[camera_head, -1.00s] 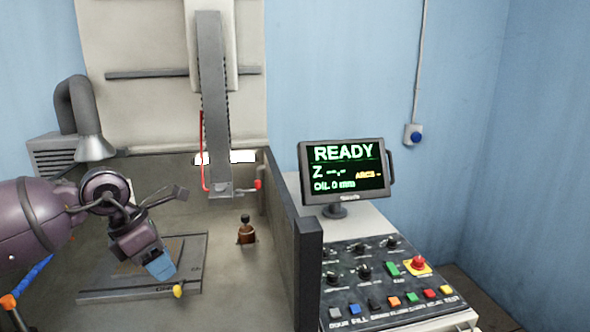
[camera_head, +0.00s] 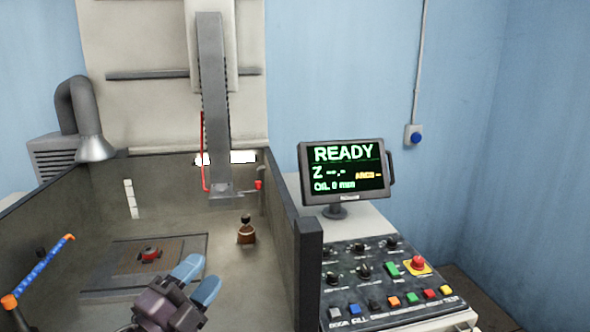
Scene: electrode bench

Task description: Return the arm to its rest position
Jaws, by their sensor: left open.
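My left gripper (camera_head: 197,279) shows at the lower middle of the head view, with two blue fingertips apart and nothing between them. It is in front of the flat plate (camera_head: 100,283) on the tank floor, covering the plate's near right part. Most of my left arm is out of the picture. My right gripper is not in view.
The tank (camera_head: 308,270) has walls on the left and right. A small red-and-dark object (camera_head: 150,254) lies on the plate, and a brown bottle (camera_head: 246,232) stands behind right. A machine column (camera_head: 215,100) hangs above. A monitor (camera_head: 342,170) reads READY over a button panel (camera_head: 380,280).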

